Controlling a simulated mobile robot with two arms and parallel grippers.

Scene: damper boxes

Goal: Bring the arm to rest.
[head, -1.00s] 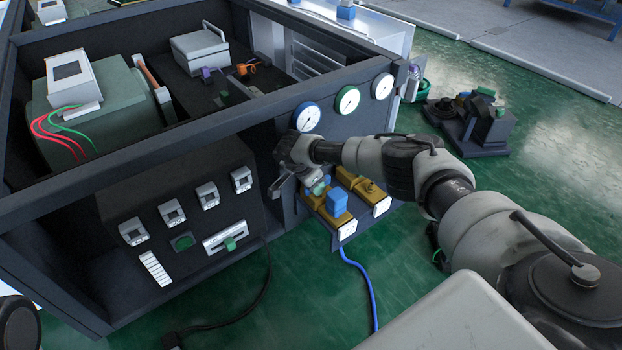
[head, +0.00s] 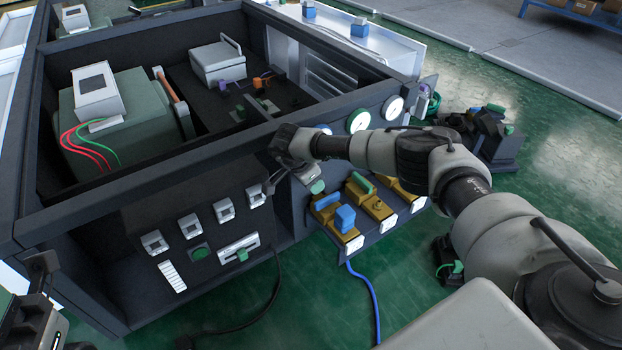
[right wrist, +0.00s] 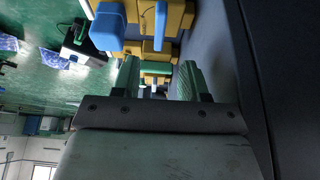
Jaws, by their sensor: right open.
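My right arm reaches in from the right in the head view. Its gripper (head: 294,182) hangs in front of the dark cabinet's face, just left of and above the yellow blocks. In the right wrist view the two green-grey fingers (right wrist: 158,80) are apart with nothing held between them. Yellow blocks with blue and green handles show beyond the fingers. At the lower left edge of the head view a dark part, probably my left gripper (head: 38,285), shows only partly; its jaws cannot be made out.
The open-topped dark cabinet (head: 150,168) fills the left and middle. Yellow blocks (head: 368,203) sit on a low shelf at its front, beside round gauges (head: 359,121). A blue cable (head: 369,290) trails down to the green floor.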

